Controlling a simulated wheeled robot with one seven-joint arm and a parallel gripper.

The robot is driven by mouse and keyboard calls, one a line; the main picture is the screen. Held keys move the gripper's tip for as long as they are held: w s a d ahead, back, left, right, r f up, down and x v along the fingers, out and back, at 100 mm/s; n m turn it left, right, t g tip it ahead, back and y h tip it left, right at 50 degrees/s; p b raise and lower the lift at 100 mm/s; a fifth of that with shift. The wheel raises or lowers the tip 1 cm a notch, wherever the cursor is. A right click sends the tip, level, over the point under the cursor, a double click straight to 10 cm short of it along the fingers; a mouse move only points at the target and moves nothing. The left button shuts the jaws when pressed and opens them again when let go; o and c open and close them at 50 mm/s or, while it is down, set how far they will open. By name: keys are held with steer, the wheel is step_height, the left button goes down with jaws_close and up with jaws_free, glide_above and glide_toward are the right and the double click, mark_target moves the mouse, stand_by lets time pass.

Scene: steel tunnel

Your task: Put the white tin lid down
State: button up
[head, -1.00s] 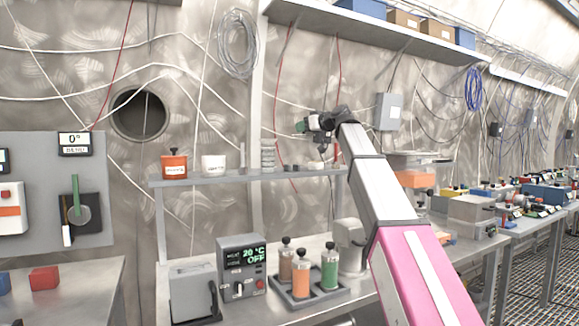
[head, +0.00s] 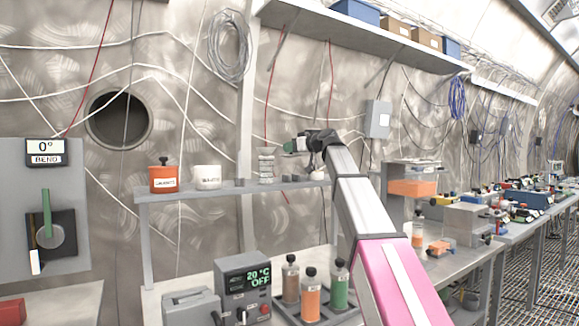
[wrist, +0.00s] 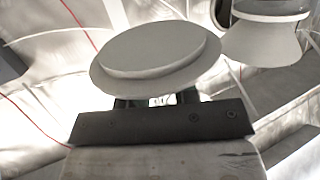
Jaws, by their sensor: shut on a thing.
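The white tin lid (wrist: 155,52) is a pale round disc with a raised step, held at the tips of my gripper (wrist: 158,100) in the wrist view. It looks tilted there. The jaws are mostly hidden behind the dark gripper body and the lid. In the head view my gripper (head: 298,146) is above the right part of the raised shelf, and I cannot clearly make out the lid. A white labelled tin (head: 206,178) stands on that shelf, left of my gripper. An orange tin (head: 163,180) with a dark knob stands left of it.
The raised shelf (head: 225,189) has free room right of the white tin. A small stack (head: 266,165) stands close to my gripper's left. A pale flared object (wrist: 265,35) is near the lid in the wrist view. Bottles and a control box (head: 243,287) are below.

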steer(key=shift+f, duration=2.95)
steer(key=shift+f, duration=0.45)
steer(key=o, duration=0.9)
steer(key=shift+r, duration=0.6)
steer(key=v, duration=1.2)
steer(key=shift+f, duration=0.2)
steer(key=shift+s, duration=0.1)
